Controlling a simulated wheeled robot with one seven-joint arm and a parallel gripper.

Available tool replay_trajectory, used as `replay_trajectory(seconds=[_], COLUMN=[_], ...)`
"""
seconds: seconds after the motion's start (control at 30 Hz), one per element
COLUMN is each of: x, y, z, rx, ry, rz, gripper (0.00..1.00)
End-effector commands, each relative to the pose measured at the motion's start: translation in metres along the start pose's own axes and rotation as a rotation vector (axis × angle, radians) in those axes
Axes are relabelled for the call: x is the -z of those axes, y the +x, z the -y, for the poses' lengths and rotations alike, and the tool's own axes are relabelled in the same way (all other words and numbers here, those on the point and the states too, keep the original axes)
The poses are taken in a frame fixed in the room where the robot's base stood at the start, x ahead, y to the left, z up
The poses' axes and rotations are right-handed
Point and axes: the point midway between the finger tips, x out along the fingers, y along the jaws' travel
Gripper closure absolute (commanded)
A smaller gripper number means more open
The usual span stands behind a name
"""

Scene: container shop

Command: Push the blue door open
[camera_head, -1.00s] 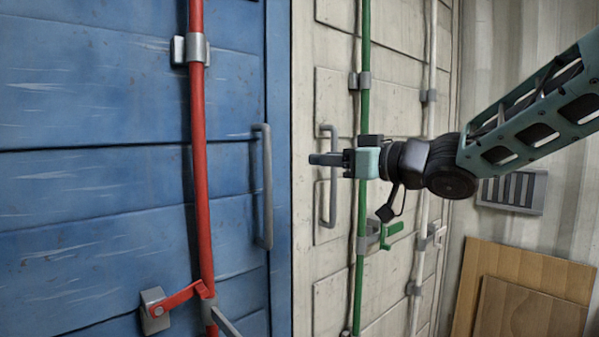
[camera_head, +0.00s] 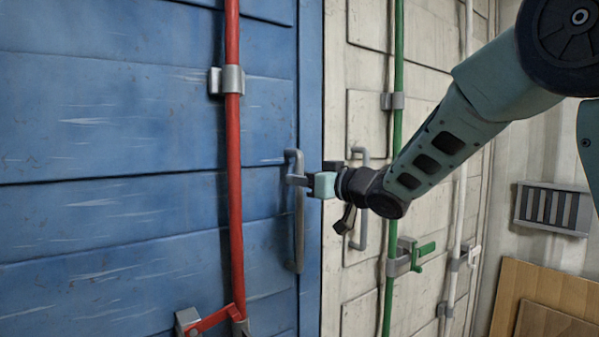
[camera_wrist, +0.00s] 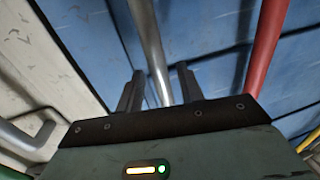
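The blue door (camera_head: 120,130) fills the left of the head view and looks closed, its edge meeting the blue frame beside the white door. Its vertical grey bar handle (camera_head: 298,235) is near its right edge. My gripper (camera_head: 296,180) is at the upper half of this handle. In the wrist view, the two fingers of my gripper (camera_wrist: 159,82) are apart, one on each side of the grey handle (camera_wrist: 148,40), with visible gaps. Whether they touch the handle cannot be told. The blue door (camera_wrist: 225,30) lies behind the fingers.
A red locking bar (camera_head: 234,150) with a red lever (camera_head: 212,320) runs down the blue door. The white door (camera_head: 360,110) at right has a grey handle (camera_head: 363,225) and a green bar (camera_head: 397,150). Wooden boards (camera_head: 530,295) lean at lower right, below a vent (camera_head: 552,208).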

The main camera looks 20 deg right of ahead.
Motion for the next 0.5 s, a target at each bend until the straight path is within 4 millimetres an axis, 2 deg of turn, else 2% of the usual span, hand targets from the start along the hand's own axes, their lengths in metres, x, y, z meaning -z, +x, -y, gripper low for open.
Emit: replay_trajectory(seconds=[0.2, 0.47, 0.5], x=[0.0, -0.001, -0.001], y=[0.015, 0.016, 0.016], z=[0.0, 0.0, 0.0], rx=[0.0, 0.0, 0.0], ry=[0.0, 0.0, 0.0], rz=[0.001, 0.0, 0.0], gripper=[0.63, 0.63, 0.65])
